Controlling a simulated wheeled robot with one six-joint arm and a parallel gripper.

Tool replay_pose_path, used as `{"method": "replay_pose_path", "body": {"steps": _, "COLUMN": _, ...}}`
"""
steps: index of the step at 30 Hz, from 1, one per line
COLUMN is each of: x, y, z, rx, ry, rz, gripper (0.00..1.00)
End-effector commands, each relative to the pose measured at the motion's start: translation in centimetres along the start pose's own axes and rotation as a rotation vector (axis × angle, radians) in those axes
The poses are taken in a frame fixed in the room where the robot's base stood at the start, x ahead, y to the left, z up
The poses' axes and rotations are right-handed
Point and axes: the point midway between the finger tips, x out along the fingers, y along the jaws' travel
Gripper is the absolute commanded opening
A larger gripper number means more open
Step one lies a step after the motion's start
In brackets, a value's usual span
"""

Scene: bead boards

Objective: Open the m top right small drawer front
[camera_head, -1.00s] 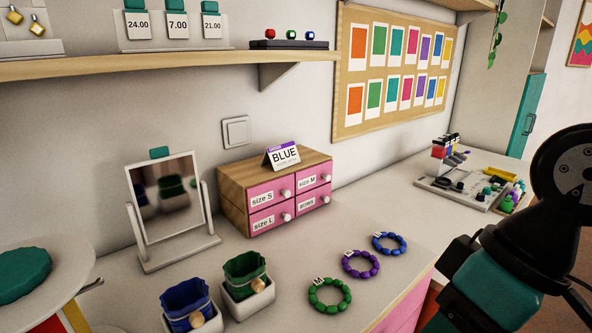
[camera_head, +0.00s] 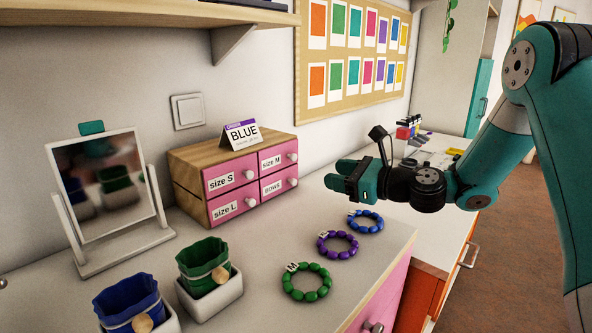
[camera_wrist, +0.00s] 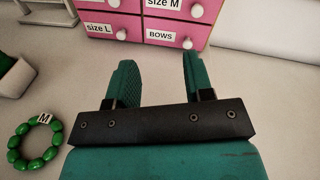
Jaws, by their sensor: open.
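The small wooden drawer box (camera_head: 190,153) has pink fronts. The size M drawer front (camera_head: 279,158) is at its top right, shut, with a round pale knob (camera_head: 292,157). It also shows at the top edge of the wrist view (camera_wrist: 176,8), partly cut off. My gripper (camera_head: 333,175) is to the right of the box, apart from it, with its fingers towards the drawers. In the wrist view its two green fingers (camera_wrist: 157,74) are apart with nothing between them. The size S, size L and BOWS fronts are also shut.
Green (camera_head: 306,282), purple (camera_head: 338,244) and blue (camera_head: 365,222) bead rings lie on the tabletop in front. A mirror (camera_head: 110,190) and bagged pots (camera_head: 208,283) stand at left.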

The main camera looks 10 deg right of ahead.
Motion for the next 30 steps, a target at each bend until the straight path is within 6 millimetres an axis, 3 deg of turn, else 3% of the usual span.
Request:
{"method": "replay_pose_path", "body": {"steps": 1, "x": -0.4, "y": -1.5, "z": -1.5, "rx": 0.092, "ry": -0.02, "rz": -0.053, "gripper": 0.47}}
{"method": "replay_pose_path", "body": {"steps": 3, "x": -0.9, "y": -2.9, "z": -2.3, "rx": 0.184, "ry": -0.046, "rz": -0.105, "gripper": 0.47}}
{"method": "replay_pose_path", "body": {"steps": 7, "x": -0.8, "y": -3.9, "z": -2.7, "rx": 0.254, "ry": -0.068, "rz": -0.139, "gripper": 0.47}}
{"method": "replay_pose_path", "body": {"steps": 10, "x": 0.4, "y": -4.2, "z": -2.5, "rx": 0.256, "ry": -0.069, "rz": -0.139, "gripper": 0.47}}
{"method": "replay_pose_path", "body": {"steps": 24, "x": 10.8, "y": -5.4, "z": -1.8, "rx": 0.251, "ry": -0.069, "rz": -0.135, "gripper": 0.47}}
{"method": "replay_pose_path", "body": {"steps": 30, "x": 14.2, "y": -6.0, "z": -1.8, "rx": 0.251, "ry": -0.067, "rz": -0.137, "gripper": 0.47}}
